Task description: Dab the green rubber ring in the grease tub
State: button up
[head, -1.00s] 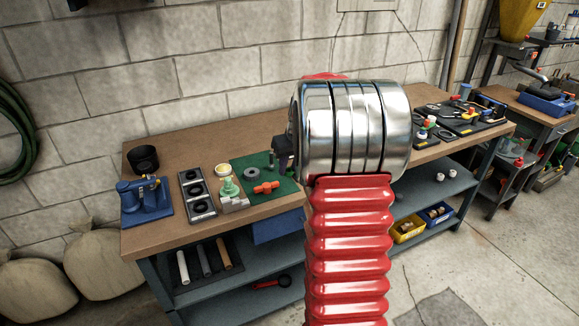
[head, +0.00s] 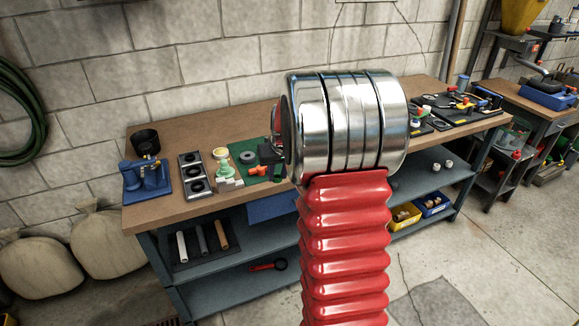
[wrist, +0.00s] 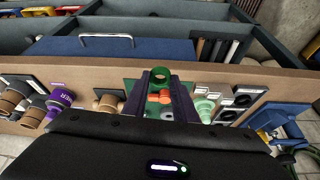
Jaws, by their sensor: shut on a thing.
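My gripper (wrist: 163,92) is shut on the green rubber ring (wrist: 161,75), which sits upright between the fingertips in the wrist view. In the head view my gripper (head: 268,155) is a dark shape over the green mat (head: 236,150); the ring cannot be made out there. A small pale pot with a yellowish top (head: 221,154) stands at the mat's left edge and looks like the grease tub, though I cannot be sure. The ring is apart from it. A pale green stepped piece (head: 223,170) stands just in front of the pot.
An orange fitting (head: 257,170) and a grey ring (head: 248,157) lie on the mat. Left are a black tray with rings (head: 195,184), a blue vise-like tool (head: 147,182) and a black pot (head: 145,141). Right are trays of fittings (head: 440,115). Bare bench top (head: 165,213) lies in front.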

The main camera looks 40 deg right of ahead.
jog(key=a+f+n, duration=0.2)
jog(key=a, duration=1.3)
jog(key=w+a+f+n+y, duration=0.1)
jog(key=a+f+n, duration=0.1)
jog(key=a, duration=1.4)
jog(key=shift+a+f+n+y, duration=0.3)
jog(key=shift+f, duration=0.2)
jog(key=shift+d, duration=0.15)
